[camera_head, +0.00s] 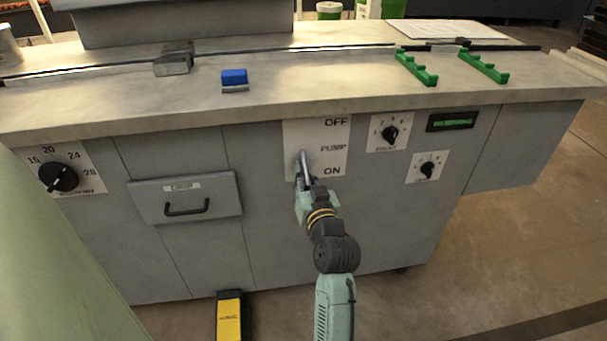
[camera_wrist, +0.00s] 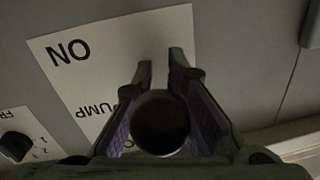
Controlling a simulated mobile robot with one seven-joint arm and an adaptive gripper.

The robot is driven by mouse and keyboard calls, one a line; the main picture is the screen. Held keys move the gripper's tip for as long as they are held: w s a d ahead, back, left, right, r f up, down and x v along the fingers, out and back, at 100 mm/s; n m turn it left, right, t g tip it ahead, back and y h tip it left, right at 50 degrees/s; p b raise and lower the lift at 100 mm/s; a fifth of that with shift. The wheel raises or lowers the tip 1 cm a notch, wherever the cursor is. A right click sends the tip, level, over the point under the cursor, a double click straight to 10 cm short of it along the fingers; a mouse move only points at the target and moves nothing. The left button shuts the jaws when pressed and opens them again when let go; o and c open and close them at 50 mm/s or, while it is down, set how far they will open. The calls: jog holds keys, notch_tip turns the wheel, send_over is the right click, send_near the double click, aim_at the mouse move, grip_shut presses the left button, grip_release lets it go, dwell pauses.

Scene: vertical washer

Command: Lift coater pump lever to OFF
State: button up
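The pump plate (camera_head: 333,163) is a white panel on the cabinet front, with OFF at the top, PUMP in the middle and ON at the bottom. The plate shows upside down in the wrist view (camera_wrist: 115,50). My gripper (camera_head: 303,164) is at the lower left of the plate, beside the word ON, and hides most of the lever there. In the wrist view a round dark knob (camera_wrist: 160,122), seemingly the lever's end, sits between the two fingers (camera_wrist: 162,62). The fingertips are apart. I cannot tell whether the fingers press on the lever.
Dials (camera_head: 390,134) and a small green display (camera_head: 451,121) lie right of the plate. A drawer (camera_head: 186,198) with a black handle and a large dial (camera_head: 58,177) lie left. The worktop edge (camera_head: 290,114) overhangs just above the plate. A yellow-black object (camera_head: 229,316) stands at the cabinet's foot.

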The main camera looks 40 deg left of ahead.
grip_shut()
dwell(0.3)
jog(key=shift+w+p, duration=0.1)
jog(key=shift+p, duration=0.2)
